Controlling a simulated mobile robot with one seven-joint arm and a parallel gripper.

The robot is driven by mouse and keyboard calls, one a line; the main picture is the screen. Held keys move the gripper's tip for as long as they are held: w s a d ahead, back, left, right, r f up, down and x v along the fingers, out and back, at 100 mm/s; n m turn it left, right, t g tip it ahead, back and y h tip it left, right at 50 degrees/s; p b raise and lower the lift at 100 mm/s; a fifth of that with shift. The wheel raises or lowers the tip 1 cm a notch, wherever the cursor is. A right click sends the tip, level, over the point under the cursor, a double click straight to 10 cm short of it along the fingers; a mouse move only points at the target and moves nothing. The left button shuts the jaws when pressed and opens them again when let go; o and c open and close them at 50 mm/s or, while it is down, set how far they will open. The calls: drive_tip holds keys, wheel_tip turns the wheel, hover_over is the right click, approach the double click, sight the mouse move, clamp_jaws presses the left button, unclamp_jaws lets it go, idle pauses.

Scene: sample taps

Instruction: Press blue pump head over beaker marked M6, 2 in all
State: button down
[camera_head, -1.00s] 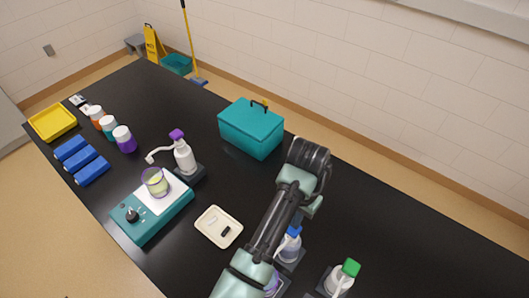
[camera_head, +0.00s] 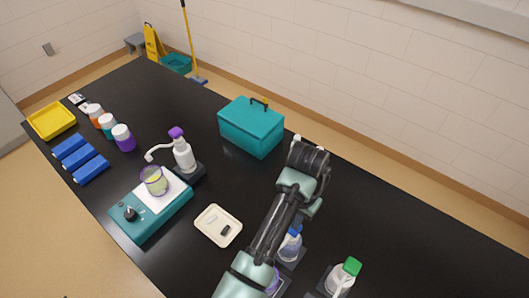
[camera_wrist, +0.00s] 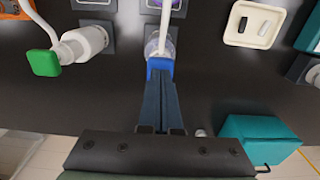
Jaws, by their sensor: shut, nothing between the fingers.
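The blue pump head (camera_head: 295,230) tops a clear bottle (camera_head: 290,248) beside my arm in the head view. In the wrist view the blue pump head (camera_wrist: 160,68) is at the tips of my gripper (camera_wrist: 160,82). The fingers are together and empty. The fingertips overlap the near edge of the head; I cannot tell whether they touch it. A white spout runs from it toward a beaker (camera_wrist: 166,4) cut by the top edge. No M6 marking is readable. My arm hides the gripper in the head view.
A green-headed pump bottle (camera_head: 345,275) stands right of the blue one. A cream tray (camera_head: 204,232), a teal stirrer with a beaker (camera_head: 135,230), and a purple-headed pump bottle (camera_head: 183,157) stand left. A teal box (camera_head: 250,130) stands behind. Bare black bench lies at right.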

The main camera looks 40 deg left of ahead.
drive_tip(key=shift+f, duration=0.55)
drive_tip(key=shift+s, duration=0.1)
drive_tip(key=shift+r, duration=0.1)
drive_tip(key=shift+r+p, duration=1.3)
drive_tip(key=shift+r, duration=0.05)
drive_tip(key=shift+f, duration=0.15)
